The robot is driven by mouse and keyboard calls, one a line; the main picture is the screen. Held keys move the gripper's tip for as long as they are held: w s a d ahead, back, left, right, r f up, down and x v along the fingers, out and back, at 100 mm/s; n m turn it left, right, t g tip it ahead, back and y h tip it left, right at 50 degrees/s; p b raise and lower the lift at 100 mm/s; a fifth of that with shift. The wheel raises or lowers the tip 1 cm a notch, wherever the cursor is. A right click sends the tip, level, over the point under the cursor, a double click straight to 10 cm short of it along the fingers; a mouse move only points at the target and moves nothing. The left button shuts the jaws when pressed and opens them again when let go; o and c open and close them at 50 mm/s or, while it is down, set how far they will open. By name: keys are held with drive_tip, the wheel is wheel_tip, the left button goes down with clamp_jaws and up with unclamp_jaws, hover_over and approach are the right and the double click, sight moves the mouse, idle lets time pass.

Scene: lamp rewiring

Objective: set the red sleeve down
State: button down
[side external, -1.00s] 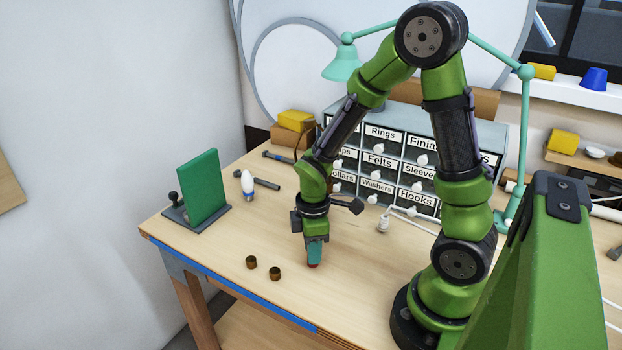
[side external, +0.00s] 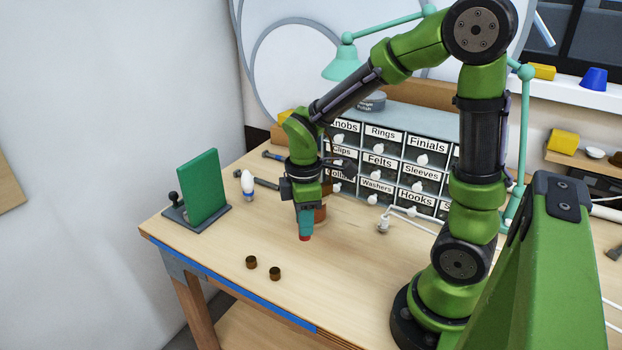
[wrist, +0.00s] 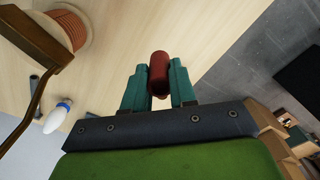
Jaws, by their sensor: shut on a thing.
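The red sleeve (wrist: 159,72) is a small dark red tube. My gripper (wrist: 160,85) is shut on it, with one teal finger on each side in the wrist view. In the side view my gripper (side external: 305,237) points down over the middle of the wooden bench (side external: 345,270). Only the lower end of the red sleeve (side external: 305,239) shows below the fingertips there. It looks to be above the bench top, though the exact gap is hard to tell.
Two small brown rings (side external: 263,268) stand near the front edge. A green panel on a stand (side external: 203,188) and a white bulb (side external: 247,184) are at left. A labelled drawer cabinet (side external: 400,165) stands behind. A copper-coloured coil (wrist: 68,28) shows in the wrist view. Bench around the brown rings is clear.

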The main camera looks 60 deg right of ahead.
drive_tip(key=shift+n, duration=0.3)
drive_tip(key=w+f, duration=0.1)
drive_tip(key=w, duration=0.5)
drive_tip(key=w+f, duration=0.2)
drive_tip(key=w, duration=0.4)
drive_tip(key=w+a+f, duration=0.1)
drive_tip(key=w, duration=0.5)
drive_tip(key=shift+a+f, duration=0.1)
drive_tip(key=shift+f, duration=1.85)
drive_tip(key=shift+f, duration=0.1)
drive_tip(key=c, duration=0.9)
unclamp_jaws()
